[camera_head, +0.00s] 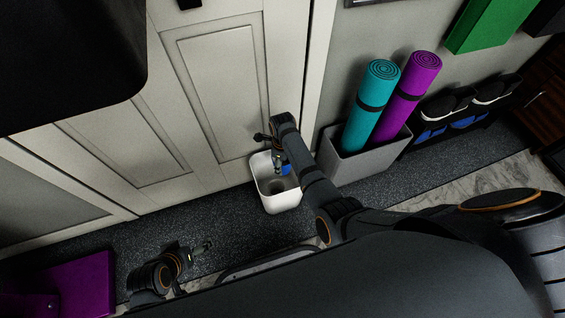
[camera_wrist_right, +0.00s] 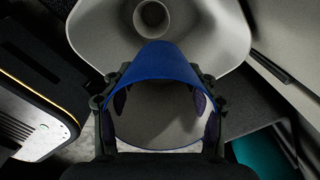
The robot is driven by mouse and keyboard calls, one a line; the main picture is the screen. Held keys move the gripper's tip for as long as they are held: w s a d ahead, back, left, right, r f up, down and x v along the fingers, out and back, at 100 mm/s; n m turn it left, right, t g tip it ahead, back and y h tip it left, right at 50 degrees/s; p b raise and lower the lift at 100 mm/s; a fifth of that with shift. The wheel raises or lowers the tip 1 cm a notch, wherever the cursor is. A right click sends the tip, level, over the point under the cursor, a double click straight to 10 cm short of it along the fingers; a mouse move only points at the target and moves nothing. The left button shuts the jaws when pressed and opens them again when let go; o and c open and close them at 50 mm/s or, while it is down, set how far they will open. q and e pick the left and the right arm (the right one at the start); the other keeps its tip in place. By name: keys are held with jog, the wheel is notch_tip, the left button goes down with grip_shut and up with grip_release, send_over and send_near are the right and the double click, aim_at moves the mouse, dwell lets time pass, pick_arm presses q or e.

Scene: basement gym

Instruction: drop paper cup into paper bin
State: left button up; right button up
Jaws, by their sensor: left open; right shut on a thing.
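The paper bin (camera_head: 283,203) is a white open bin on the dark floor against the door in the head view; its wall also shows in the right wrist view (camera_wrist_right: 90,35). My right gripper (camera_head: 281,163) is over the bin's opening and shut on a blue paper cup (camera_head: 286,169). In the right wrist view the cup (camera_wrist_right: 158,62) sits between both fingers, with the bin's inside beyond it. A pale round shape shows inside the bin; I cannot tell what it is. My left gripper (camera_head: 203,247) is open and empty, low and left of the bin.
A grey box (camera_head: 365,158) right of the bin holds a teal rolled mat (camera_head: 370,105) and a purple one (camera_head: 408,90). A rack with shoes (camera_head: 450,105) stands farther right. A purple block (camera_head: 85,283) lies at lower left. Floor left of the bin is clear.

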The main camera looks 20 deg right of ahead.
jog(key=o, duration=0.8)
jog(key=shift+o, duration=0.2)
notch_tip(320, 180, up, 8)
jog(key=shift+f, duration=0.2)
